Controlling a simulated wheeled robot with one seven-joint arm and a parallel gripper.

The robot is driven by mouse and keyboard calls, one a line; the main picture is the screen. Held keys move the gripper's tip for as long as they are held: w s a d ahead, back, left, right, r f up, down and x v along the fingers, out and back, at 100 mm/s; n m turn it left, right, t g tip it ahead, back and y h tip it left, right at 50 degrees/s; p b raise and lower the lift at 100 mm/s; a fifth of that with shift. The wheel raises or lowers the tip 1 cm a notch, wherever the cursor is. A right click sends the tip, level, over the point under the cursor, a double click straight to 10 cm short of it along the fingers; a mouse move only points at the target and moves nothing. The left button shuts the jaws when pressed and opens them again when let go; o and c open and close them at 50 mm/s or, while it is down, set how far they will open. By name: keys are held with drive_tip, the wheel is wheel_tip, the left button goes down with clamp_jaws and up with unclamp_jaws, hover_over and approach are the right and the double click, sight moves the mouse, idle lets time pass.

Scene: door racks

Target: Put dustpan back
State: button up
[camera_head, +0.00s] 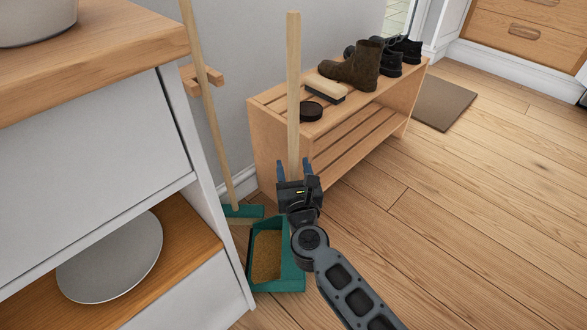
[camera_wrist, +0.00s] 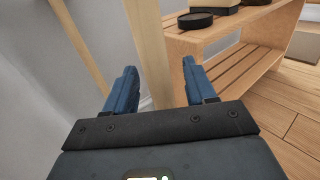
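The dustpan is a green pan (camera_head: 285,283) with a brown inside, standing on the floor beside the cabinet. Its long, pale wooden handle (camera_head: 293,80) rises upright. My gripper (camera_head: 294,167) is at the lower part of the handle, with its blue fingers spread to either side. In the wrist view the handle (camera_wrist: 150,45) shows between the open fingertips (camera_wrist: 159,68), with a gap on both sides. Whether the handle is fully between the fingers or just beyond them is hard to tell. My wrist hides the handle's lower end.
A wooden wall holder (camera_head: 202,80) has a broom's stick (camera_head: 212,120) at it, with a green head (camera_head: 243,211) low behind the pan. A white cabinet (camera_head: 90,150) borders the left. The floor right is clear.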

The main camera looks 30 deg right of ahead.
drive_tip(key=shift+r, duration=0.15)
drive_tip(key=shift+s+a, duration=0.1)
drive_tip(key=shift+s, duration=0.15)
drive_tip(key=p+v, duration=0.2)
drive_tip(key=v, duration=0.9)
drive_tip(key=shift+s, duration=0.25)
